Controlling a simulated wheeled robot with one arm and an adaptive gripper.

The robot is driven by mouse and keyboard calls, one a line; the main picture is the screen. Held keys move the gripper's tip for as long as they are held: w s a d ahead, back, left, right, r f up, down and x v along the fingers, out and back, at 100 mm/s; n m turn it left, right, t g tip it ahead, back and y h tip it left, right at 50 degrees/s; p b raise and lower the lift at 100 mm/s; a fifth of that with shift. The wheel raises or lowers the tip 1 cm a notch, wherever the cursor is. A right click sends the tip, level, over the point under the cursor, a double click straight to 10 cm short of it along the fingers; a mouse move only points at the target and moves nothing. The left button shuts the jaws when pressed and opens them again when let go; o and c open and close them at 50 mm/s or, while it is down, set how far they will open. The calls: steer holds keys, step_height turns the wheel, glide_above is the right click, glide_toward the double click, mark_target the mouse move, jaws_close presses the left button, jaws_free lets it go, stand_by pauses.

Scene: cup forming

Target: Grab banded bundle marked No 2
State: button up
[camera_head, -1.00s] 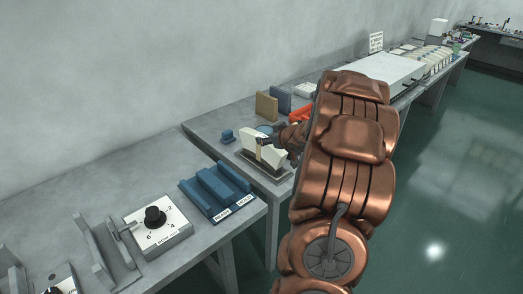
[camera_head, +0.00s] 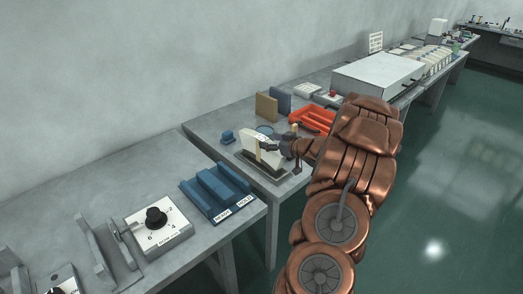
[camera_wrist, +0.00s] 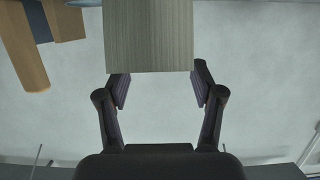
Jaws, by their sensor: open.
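A cream bundle (camera_head: 251,145) with a narrow tan band stands slightly tilted on a dark-edged tray (camera_head: 272,177) on the middle bench. No number is readable on it. My gripper (camera_head: 266,144) is at the bundle's right side, close to the band. In the wrist view my gripper (camera_wrist: 160,82) has its two fingers spread apart. A pale, finely striped block face (camera_wrist: 148,35), apparently the bundle, fills the top middle, and its lower edge reaches the fingertips. I cannot tell whether the fingers touch it.
A small blue block (camera_head: 228,136) lies left of the bundle. Tan and grey upright boards (camera_head: 267,107) and an orange-red tray (camera_head: 312,119) stand behind. A blue slotted holder (camera_head: 216,190) and a dial box (camera_head: 158,222) are on the nearer bench. A large white box (camera_head: 378,78) is farther back.

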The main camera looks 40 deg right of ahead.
mark_target(264, 140)
steer(key=shift+p+x, duration=0.45)
steer(key=shift+x, duration=1.45)
steer(key=shift+d+f, duration=0.1)
steer(key=shift+d, duration=0.05)
jaws_close()
